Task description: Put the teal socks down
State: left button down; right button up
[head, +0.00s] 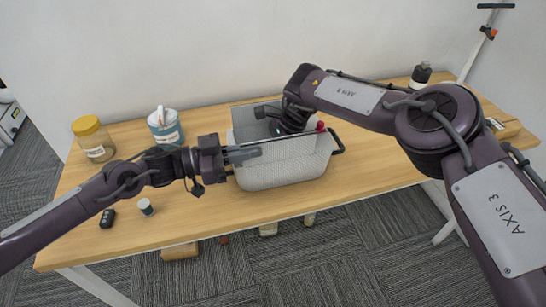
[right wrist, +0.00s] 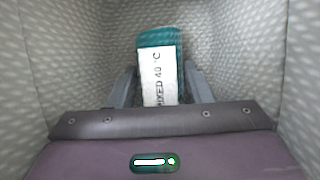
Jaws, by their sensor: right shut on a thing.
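The teal socks (right wrist: 160,38) carry a white paper band printed "MIXED 40 °C" and show in the right wrist view. My right gripper (right wrist: 160,88) is shut on them, one grey finger on each side. Patterned light walls surround them, so they are inside the pale grey basket (head: 285,174). Whether they touch its floor I cannot tell. In the head view the basket wall and my right wrist hide the socks and fingertips. My left gripper (head: 245,155) is beside the basket's left front; its finger gap is unclear.
The table's front right is clear. Several items lie on the carpet below.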

jog(key=shift+f, duration=0.15)
jog(key=o, duration=1)
jog(key=v, duration=1.2)
pick_arm(q)
jog(key=c, duration=1.5)
grip_release()
jog(key=shift+c, duration=0.2)
